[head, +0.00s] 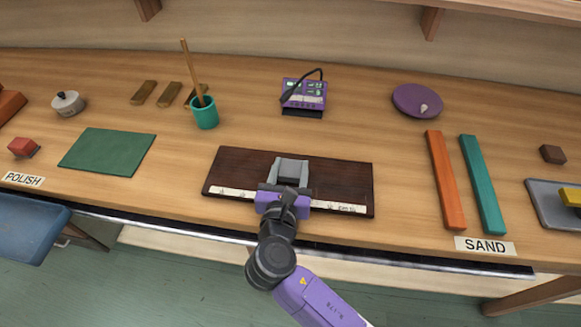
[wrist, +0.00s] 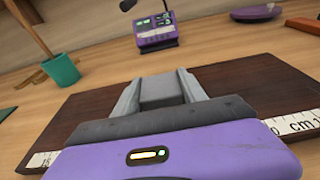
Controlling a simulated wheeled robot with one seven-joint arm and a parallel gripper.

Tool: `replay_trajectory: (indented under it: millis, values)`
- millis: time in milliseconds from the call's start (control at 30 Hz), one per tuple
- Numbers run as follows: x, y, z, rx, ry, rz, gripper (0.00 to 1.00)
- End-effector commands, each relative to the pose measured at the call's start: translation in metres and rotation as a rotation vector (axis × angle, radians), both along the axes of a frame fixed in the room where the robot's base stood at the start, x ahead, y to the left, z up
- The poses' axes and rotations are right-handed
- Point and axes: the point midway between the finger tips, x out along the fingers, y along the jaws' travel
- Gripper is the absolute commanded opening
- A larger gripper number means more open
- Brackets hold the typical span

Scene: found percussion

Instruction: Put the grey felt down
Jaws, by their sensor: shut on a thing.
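My gripper (head: 291,166) is over the middle of a dark brown board (head: 235,170) with a white ruler strip along its front edge. Its two grey fingers are shut on the grey felt (head: 291,172), a small grey block. In the wrist view the grey felt (wrist: 161,90) sits between the fingertips, with the board (wrist: 225,80) behind and below. I cannot tell whether the felt touches the board.
A green mat (head: 107,151) and red block (head: 23,147) lie left near the POLISH label. Orange (head: 445,180) and teal (head: 483,185) bars lie right, by a grey tray (head: 548,205).

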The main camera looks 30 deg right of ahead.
Motion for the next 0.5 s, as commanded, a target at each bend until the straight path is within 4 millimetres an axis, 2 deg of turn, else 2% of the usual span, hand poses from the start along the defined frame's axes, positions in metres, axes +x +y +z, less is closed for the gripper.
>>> replay_trajectory:
  millis: [100,133,200,233,500]
  values:
    - [0.0001,0.0001,-0.0029,0.0,0.0,0.0,0.05]
    - [0.0001,0.0,-0.0027,0.0,0.0,0.0,0.53]
    - [0.0001,0.0,-0.0025,0.0,0.0,0.0,0.67]
    - [0.0001,0.0,-0.0025,0.0,0.0,0.0,0.71]
    - [0.0002,0.0,-0.0023,0.0,0.0,0.0,0.71]
